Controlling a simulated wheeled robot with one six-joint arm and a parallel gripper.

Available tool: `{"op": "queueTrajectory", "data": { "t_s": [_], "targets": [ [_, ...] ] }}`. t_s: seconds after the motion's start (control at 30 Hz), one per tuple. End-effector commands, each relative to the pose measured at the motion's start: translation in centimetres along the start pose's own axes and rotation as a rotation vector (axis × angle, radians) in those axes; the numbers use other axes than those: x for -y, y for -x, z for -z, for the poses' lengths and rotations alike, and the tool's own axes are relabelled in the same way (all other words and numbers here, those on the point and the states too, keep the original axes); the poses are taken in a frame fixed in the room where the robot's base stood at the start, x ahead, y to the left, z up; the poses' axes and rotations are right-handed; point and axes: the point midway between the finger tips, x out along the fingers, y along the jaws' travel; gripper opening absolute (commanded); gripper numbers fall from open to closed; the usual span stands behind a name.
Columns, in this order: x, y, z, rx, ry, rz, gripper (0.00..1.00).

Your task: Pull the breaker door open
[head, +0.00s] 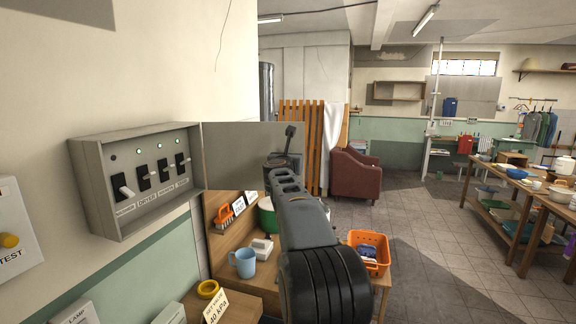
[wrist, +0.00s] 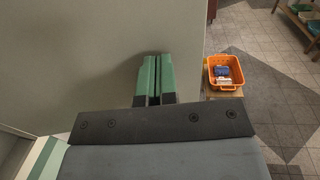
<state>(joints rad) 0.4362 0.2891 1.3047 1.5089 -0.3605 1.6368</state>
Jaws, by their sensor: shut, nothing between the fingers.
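The grey breaker box (head: 140,180) is fixed to the wall at the left of the head view, with several black switches and green lights bare on its front. Its flat grey door (head: 235,155) stands swung wide open to the right of the box. In the wrist view the door (wrist: 75,65) fills the upper left as a plain panel. My gripper (wrist: 153,58) is shut and empty; its green fingers point at the door face near its free edge. Whether they touch it, I cannot tell.
Below stand a wooden bench with a blue mug (head: 243,263), a yellow ring (head: 208,289) and a sign (head: 216,307). An orange basket (head: 369,251) is right of my arm. A test panel (head: 12,228) is at far left. Tiled floor beyond is open.

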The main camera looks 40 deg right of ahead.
Motion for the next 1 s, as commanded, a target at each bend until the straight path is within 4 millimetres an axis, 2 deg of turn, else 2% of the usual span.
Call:
{"op": "queueTrajectory", "data": {
  "t_s": [0.17,0.4,0.6,0.8,1.0],
  "targets": [
    [0.3,2.5,0.3,0.002,-0.001,0.006,0.0],
    [0.6,7.6,0.3,0.002,-0.002,0.0,0.0],
    [0.7,10.8,0.2,0.001,-0.001,-0.005,0.0],
    [1.0,12.3,0.1,0.001,0.0,-0.002,0.0],
    [1.1,12.7,0.1,-0.001,0.0,-0.001,0.0]
  ]
}}
